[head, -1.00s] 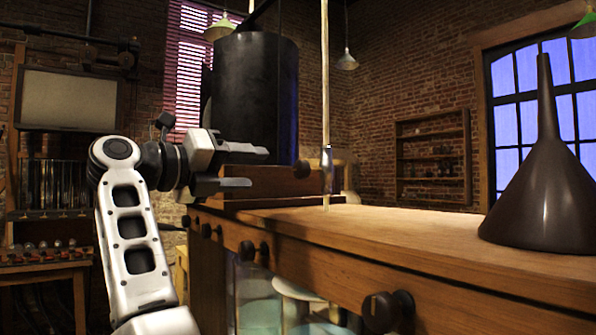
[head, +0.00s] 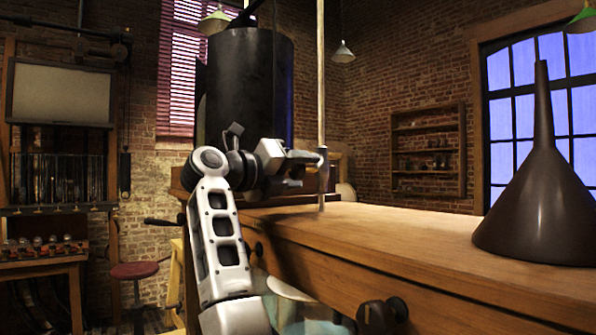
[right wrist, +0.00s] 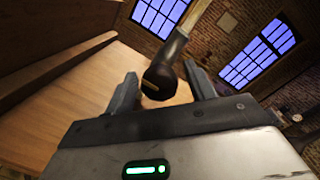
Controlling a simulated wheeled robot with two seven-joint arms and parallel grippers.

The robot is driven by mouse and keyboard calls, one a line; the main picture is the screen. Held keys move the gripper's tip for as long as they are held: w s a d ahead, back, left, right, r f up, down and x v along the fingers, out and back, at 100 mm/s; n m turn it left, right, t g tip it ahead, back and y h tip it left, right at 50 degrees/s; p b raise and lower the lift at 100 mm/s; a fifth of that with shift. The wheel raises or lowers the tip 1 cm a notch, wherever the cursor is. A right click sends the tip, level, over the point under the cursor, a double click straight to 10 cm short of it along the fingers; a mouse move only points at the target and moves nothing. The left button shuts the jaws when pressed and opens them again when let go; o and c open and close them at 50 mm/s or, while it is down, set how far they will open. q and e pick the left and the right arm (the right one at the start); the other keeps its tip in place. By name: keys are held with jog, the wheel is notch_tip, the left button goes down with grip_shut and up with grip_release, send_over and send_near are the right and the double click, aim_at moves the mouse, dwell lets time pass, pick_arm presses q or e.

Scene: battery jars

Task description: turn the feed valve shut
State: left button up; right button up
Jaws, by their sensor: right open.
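The feed valve (head: 323,170) is a small fitting on a thin pale upright pipe that meets the wooden bench. In the right wrist view its dark round knob (right wrist: 158,84), with a short pale line on its face, lies between my fingers. My right gripper (head: 307,170) is open, its fingers pointing right at the valve. In the right wrist view a finger of this gripper (right wrist: 160,74) stands on each side of the knob, with gaps showing. I cannot tell how deep the knob sits between them. My left gripper is not in view.
The wooden bench top (head: 400,228) is mostly clear. A large dark funnel (head: 540,205) stands on its right. A black cylinder tank (head: 250,85) stands behind my right arm. Dark knobs (head: 380,316) stick out from the bench front. A red stool (head: 134,270) is at left.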

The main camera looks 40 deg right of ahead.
jog(key=c, duration=1)
jog(key=shift+o, duration=0.2)
jog(key=shift+m, duration=0.3)
jog(key=m, duration=0.8)
jog(key=shift+w+m+g+h, duration=0.1)
jog(key=shift+m+g+h, duration=0.2)
jog(key=shift+m+h, duration=0.1)
jog(key=m, duration=0.4)
jog(key=shift+m+g, duration=0.4)
jog(key=m, duration=0.4)
jog(key=shift+r+m+g, duration=0.1)
jog(key=shift+m+g, duration=0.2)
jog(key=shift+m, duration=0.3)
